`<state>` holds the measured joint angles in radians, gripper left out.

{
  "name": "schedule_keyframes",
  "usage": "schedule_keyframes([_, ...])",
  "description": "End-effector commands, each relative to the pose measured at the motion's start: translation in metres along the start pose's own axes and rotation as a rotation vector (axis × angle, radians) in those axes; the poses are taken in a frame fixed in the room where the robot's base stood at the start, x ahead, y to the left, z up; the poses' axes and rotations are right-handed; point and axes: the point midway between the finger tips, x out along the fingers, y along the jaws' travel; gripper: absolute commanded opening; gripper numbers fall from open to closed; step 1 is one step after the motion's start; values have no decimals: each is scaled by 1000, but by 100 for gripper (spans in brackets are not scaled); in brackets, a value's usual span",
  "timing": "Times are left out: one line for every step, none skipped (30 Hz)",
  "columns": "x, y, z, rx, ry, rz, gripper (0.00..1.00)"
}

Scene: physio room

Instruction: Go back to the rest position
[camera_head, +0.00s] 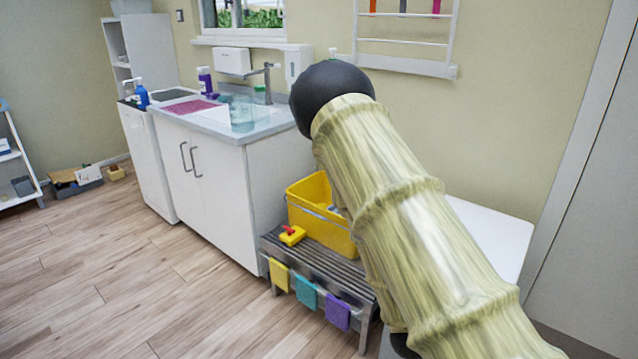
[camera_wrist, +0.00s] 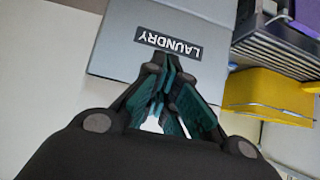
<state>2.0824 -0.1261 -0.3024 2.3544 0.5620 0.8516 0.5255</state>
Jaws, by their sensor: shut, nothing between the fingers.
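My gripper (camera_wrist: 165,75) shows in the wrist view with its dark, teal-padded fingers drawn together at the tips and nothing between them. It points toward a grey surface with a black LAUNDRY label (camera_wrist: 168,43), which appears upside down there. I cannot tell the distance between the fingertips and that surface. In the head view my arm, in a pale yellow-green sleeve with a black joint, reaches up across the right half. The gripper itself is hidden in that view.
A yellow bucket (camera_head: 310,225) and a small yellow object with a red top (camera_head: 292,236) stand on a slatted bench (camera_head: 340,268) with coloured cloths along its front. A sink cabinet (camera_head: 205,180) stands left of it. The wooden floor (camera_head: 130,265) at the left is clear.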

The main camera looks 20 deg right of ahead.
Motion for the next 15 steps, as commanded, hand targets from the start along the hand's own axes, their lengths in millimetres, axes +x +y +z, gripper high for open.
schedule_keyframes([0, 0, 1, -2, -2, 0, 0])
schedule_keyframes([0, 1, 3, -6, -6, 0, 0])
schedule_keyframes([0, 1, 8, -17, -16, -1, 0])
schedule_keyframes([0, 2, 14, -30, -29, -3, 0])
schedule_keyframes([0, 2, 22, -48, -46, -6, 0])
schedule_keyframes([-1, 4, 35, -81, -74, -11, 0])
schedule_keyframes([-2, 5, 47, -109, -100, -16, 0])
schedule_keyframes([-4, 7, 61, -143, -130, -23, 0])
schedule_keyframes([-6, 10, 82, -193, -176, -35, 0])
schedule_keyframes([-9, 13, 99, -233, -212, -45, 0])
schedule_keyframes([-13, 15, 116, -275, -251, -57, 0])
schedule_keyframes([-18, 18, 138, -331, -300, -76, 0])
schedule_keyframes([-23, 21, 155, -371, -338, -92, 0])
schedule_keyframes([-28, 24, 171, -411, -375, -108, 0])
schedule_keyframes([-36, 28, 193, -464, -425, -131, 0])
